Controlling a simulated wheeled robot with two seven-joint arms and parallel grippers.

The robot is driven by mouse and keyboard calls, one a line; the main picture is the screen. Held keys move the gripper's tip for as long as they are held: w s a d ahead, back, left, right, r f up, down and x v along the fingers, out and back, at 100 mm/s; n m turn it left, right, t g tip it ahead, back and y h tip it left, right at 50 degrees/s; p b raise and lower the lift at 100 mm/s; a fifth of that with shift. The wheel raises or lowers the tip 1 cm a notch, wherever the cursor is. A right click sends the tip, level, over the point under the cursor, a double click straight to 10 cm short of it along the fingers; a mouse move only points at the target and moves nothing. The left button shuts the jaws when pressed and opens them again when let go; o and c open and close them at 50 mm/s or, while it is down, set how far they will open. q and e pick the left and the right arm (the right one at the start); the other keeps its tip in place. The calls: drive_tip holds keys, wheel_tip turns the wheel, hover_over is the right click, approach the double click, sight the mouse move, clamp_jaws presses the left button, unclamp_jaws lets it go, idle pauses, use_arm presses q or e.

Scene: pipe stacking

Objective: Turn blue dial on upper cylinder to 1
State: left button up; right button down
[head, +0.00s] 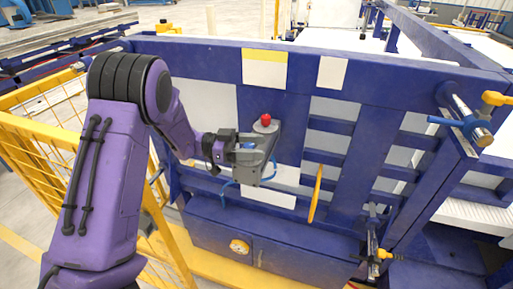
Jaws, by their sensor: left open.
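The upper cylinder (481,137) is a metal rod sticking out of the blue frame at the upper right. The blue dial (468,126) sits around it like a handled collar, with a yellow handle (495,98) beside it. My left gripper (250,155) is open, left of centre, in front of a grey box with a red button (266,119). It is far to the left of the blue dial. I cannot tell whether its fingers touch the box. Any number marks on the dial are too small to read. My right gripper is not in view.
A lower cylinder with a yellow handle (384,254) is at the lower right. A yellow lever (315,195) stands out from the blue panel (351,160) between box and dial. A yellow fence (30,145) is on the left.

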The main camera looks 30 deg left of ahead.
use_arm(q)
drive_tip(key=shift+w+d, duration=0.1)
drive_tip(key=shift+d, duration=0.15)
drive_tip(key=shift+c, duration=0.3)
drive_tip(key=c, duration=0.9)
drive_tip(key=shift+n, duration=0.3)
